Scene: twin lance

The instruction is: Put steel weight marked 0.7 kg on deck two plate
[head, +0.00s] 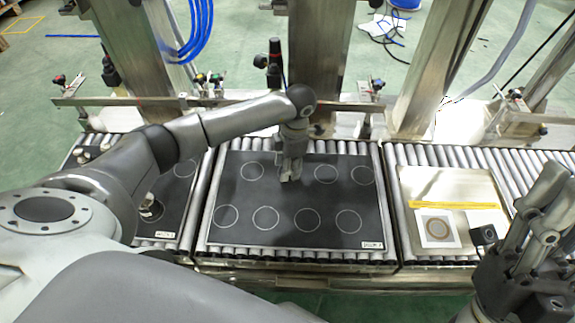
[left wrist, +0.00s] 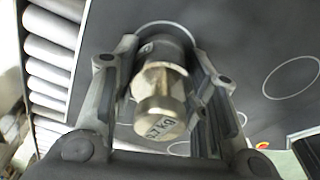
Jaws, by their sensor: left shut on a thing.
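The steel weight (left wrist: 160,90) is a shiny metal cylinder with a knob. The marking 0.7 kg on its end faces the camera in the left wrist view. My left gripper (left wrist: 165,75) is shut on it. In the head view my left gripper (head: 291,172) is over the back row of circles on the middle black plate (head: 250,197), and hides most of the weight. A white ring shows just behind the weight in the left wrist view. I cannot tell whether the weight touches the plate. My right gripper (head: 540,215) is at the right edge; its finger opening is unclear.
Another black plate (head: 180,190) lies at left, partly behind my arm, with small metal items on it. A metal plate (head: 440,187) with a yellow strip and ringed card lies right. Roller conveyors carry the plates; upright posts stand behind. The middle plate's front circles are empty.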

